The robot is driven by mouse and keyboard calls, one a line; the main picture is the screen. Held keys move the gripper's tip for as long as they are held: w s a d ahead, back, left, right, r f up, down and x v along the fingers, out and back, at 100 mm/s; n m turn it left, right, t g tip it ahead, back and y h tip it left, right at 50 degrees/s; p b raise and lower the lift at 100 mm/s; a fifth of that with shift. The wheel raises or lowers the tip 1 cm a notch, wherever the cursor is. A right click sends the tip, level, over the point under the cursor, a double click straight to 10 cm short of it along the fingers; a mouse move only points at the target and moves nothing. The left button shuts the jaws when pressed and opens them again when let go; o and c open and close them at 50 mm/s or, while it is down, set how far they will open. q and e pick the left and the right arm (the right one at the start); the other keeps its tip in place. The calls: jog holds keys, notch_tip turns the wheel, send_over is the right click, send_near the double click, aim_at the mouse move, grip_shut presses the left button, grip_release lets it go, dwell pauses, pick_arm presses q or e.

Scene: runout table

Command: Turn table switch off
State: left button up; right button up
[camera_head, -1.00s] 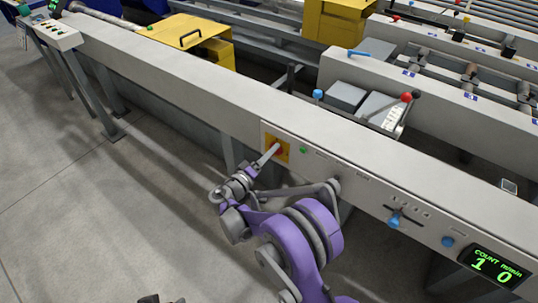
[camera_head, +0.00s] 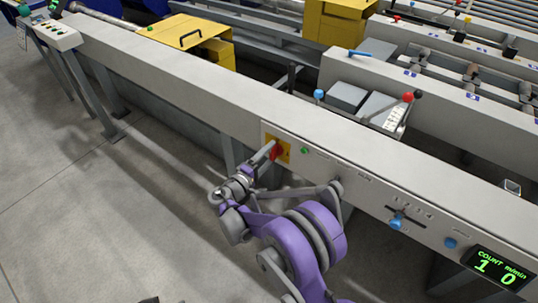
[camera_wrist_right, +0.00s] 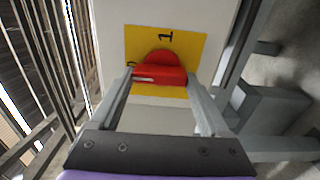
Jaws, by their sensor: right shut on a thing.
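The table switch is a red rotary handle (camera_head: 276,149) on a yellow square plate (camera_head: 286,157) on the front face of the table. In the right wrist view the red handle (camera_wrist_right: 160,72) stands between my fingers, with the yellow plate (camera_wrist_right: 190,50) behind it and a "1" at the plate's upper edge. My right gripper (camera_head: 272,148) is shut on the red handle; its fingers (camera_wrist_right: 160,82) show on both sides of it. Part of the plate's lettering is hidden by the left finger. My left gripper is not in view.
A green button (camera_head: 304,150) sits just right of the plate. Further right are a blue knob lever (camera_head: 397,221), a blue button (camera_head: 449,242) and a green count display (camera_head: 497,268). Yellow housings (camera_head: 185,40) stand behind the beam. Grey floor in front is open.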

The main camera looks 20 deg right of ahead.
jog(key=o, duration=1.2)
jog(key=p+v, duration=0.1)
jog(key=v, duration=1)
